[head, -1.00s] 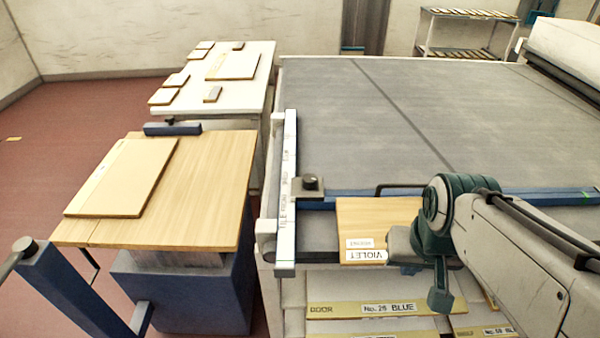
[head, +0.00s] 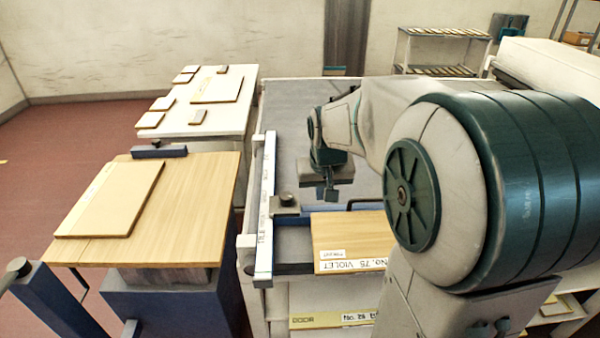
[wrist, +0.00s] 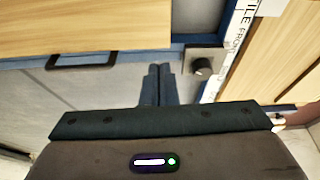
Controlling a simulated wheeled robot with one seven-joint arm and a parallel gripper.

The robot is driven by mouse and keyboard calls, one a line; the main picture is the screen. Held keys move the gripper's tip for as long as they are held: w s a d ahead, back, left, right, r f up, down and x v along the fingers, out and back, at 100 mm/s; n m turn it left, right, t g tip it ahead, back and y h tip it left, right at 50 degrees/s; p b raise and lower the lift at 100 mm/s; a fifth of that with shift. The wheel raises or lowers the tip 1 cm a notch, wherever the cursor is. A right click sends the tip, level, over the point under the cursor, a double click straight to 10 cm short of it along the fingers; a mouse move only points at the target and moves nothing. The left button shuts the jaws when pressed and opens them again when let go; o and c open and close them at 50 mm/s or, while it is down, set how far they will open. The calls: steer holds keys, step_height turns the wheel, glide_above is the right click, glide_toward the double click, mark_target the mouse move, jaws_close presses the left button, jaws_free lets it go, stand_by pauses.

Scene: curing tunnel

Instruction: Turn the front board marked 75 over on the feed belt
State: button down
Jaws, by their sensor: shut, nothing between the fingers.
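The board marked No. 75 VIOLET (head: 345,230) lies at the front left of the feed belt (head: 292,105), on the near side of a blue bar. A wooden board, seemingly the same one, fills the upper left of the wrist view (wrist: 85,25). My gripper (head: 331,193) is shut and empty above the grey belt, beyond the blue bar and apart from the board. Its closed fingers also show in the wrist view (wrist: 159,72).
A white lettered rail (head: 265,215) runs along the belt's left edge. A dark knob (head: 288,200) and a black handle (wrist: 82,60) stand by the blue bar. A wooden table (head: 195,205) with a panel (head: 110,200) is at left. Lower boards (head: 330,320) lie beneath.

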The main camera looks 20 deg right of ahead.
steer(key=w+d, duration=0.3)
steer(key=w, duration=0.3)
steer(key=shift+m, duration=0.4)
steer(key=x, duration=0.3)
steer(key=p+x, duration=0.1)
steer(key=x, duration=0.2)
steer(key=p+x, duration=0.1)
steer(key=x, duration=0.2)
steer(key=shift+w+d+f, duration=0.1)
steer(key=shift+d+f, duration=0.2)
steer(key=shift+f, duration=0.1)
steer(key=shift+s+f+p, duration=0.2)
steer(key=shift+s+p, duration=0.05)
steer(key=shift+p, duration=0.05)
steer(key=s, duration=0.3)
steer(key=shift+a+p, duration=0.35)
steer(key=shift+a, duration=0.05)
steer(key=shift+s, duration=0.1)
